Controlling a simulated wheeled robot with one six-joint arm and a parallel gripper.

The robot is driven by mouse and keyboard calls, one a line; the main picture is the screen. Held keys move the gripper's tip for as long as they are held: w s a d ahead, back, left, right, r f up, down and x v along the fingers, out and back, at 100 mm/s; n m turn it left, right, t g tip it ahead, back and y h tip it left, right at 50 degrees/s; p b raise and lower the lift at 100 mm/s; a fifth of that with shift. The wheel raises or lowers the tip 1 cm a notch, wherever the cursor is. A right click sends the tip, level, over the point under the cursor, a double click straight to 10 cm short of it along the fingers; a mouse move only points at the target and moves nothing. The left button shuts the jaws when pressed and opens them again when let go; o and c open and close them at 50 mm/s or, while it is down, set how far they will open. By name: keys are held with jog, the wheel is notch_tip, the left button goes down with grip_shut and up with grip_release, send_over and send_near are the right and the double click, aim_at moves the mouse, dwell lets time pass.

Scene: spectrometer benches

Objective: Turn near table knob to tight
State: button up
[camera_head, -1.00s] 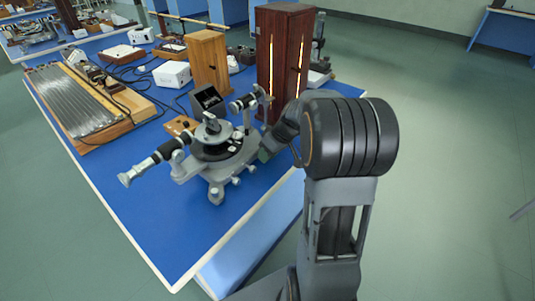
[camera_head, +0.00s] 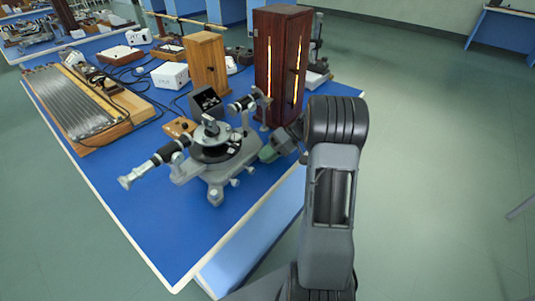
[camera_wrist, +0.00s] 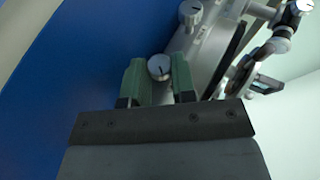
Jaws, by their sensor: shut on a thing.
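The spectrometer (camera_head: 218,160) stands on the blue bench, a grey metal base with a round black table and black-and-silver tubes. My gripper (camera_head: 268,153) reaches in low at its right side. In the wrist view my green fingers (camera_wrist: 158,76) are shut on a small round silver knob (camera_wrist: 159,67) with a dark mark on its face, one finger on each side. I cannot make out this knob in the head view. Another silver knob (camera_wrist: 190,12) with a dark line sits just beyond, apart from the fingers.
A dark wooden lamp housing (camera_head: 283,62) with glowing slits stands close behind my gripper. A lighter wooden box (camera_head: 207,62), a white box (camera_head: 170,75) and a long ribbed board (camera_head: 80,105) are farther off. The blue bench (camera_head: 165,235) is bare at its front.

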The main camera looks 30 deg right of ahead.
jog(key=shift+d+f+y, duration=0.1)
jog(key=shift+y, duration=0.8)
jog(key=shift+m, duration=0.3)
jog(key=o, duration=0.9)
